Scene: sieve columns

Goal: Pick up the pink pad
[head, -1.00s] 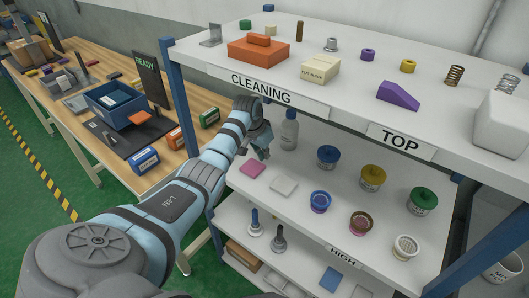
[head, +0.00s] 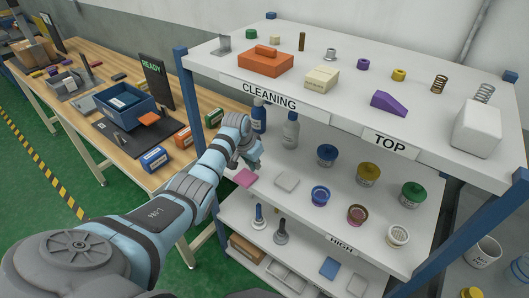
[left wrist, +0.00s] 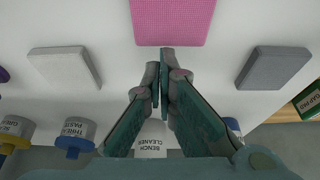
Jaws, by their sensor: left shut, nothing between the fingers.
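The pink pad (head: 244,178) lies flat on the middle shelf, near its left front edge, partly behind my left arm in the head view. In the left wrist view the pink pad (left wrist: 173,20) is at the top centre, cut by the frame edge. My left gripper (head: 255,164) is above the shelf close to the pad. In the left wrist view its fingers (left wrist: 161,57) are together and empty, with their tips just short of the pad's edge in the picture. I cannot tell the exact height gap. My right gripper is not in view.
A white pad (head: 288,181) lies right of the pink one. A grey pad (left wrist: 273,68) lies on its other side. A white bottle (head: 290,131) and a blue bottle (head: 259,116) stand behind. Several jars fill the right. The top shelf (head: 350,118) overhangs.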

